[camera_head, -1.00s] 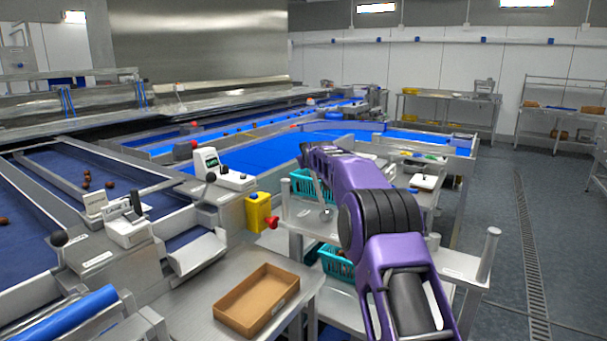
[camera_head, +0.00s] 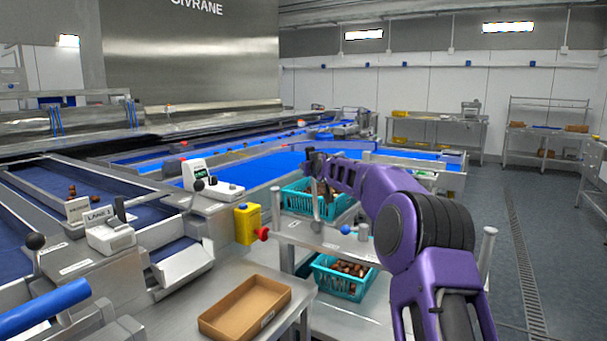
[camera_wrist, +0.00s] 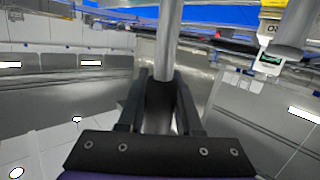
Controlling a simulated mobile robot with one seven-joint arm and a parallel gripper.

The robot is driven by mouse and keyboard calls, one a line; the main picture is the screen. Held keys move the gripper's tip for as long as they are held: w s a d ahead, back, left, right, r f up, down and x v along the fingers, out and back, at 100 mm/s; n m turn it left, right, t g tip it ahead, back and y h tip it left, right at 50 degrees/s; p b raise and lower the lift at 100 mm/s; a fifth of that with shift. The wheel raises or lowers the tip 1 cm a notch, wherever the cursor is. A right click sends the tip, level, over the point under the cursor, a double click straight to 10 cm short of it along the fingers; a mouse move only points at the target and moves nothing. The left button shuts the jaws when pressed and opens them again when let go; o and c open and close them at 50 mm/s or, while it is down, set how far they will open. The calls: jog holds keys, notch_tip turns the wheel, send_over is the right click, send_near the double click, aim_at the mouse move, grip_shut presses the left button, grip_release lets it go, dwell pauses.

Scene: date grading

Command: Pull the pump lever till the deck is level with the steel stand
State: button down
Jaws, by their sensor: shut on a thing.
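The pump lever (camera_head: 317,203) is a thin grey upright rod in front of the upper teal crate. My gripper (camera_head: 315,160) is at its upper end. In the wrist view a round steel rod (camera_wrist: 168,40) runs down between the two dark fingers of my gripper (camera_wrist: 160,88), which are shut on it. The deck (camera_head: 318,237) is a grey metal surface under the upper crate. The steel stand (camera_head: 225,276) is on the left, with a cardboard tray on it. I cannot tell whether deck and stand are level.
The teal crates, upper (camera_head: 295,202) and lower (camera_head: 325,281), hold brown dates. A red knob (camera_head: 263,233), a blue knob (camera_head: 345,229) and a yellow canister (camera_head: 247,224) are close by. The cardboard tray (camera_head: 240,306) is empty. Open floor (camera_head: 545,235) lies at right.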

jog(key=shift+s+a+f, duration=0.1)
jog(key=shift+s+f, duration=0.05)
jog(key=shift+f, duration=0.05)
jog(key=s+d, duration=0.1)
jog(key=s+d+m+t, duration=0.1)
jog(key=shift+d+r+m+t+y, duration=0.2)
jog(key=shift+d+m+t+y, duration=0.1)
jog(key=shift+d+y, duration=0.1)
dwell(0.4)
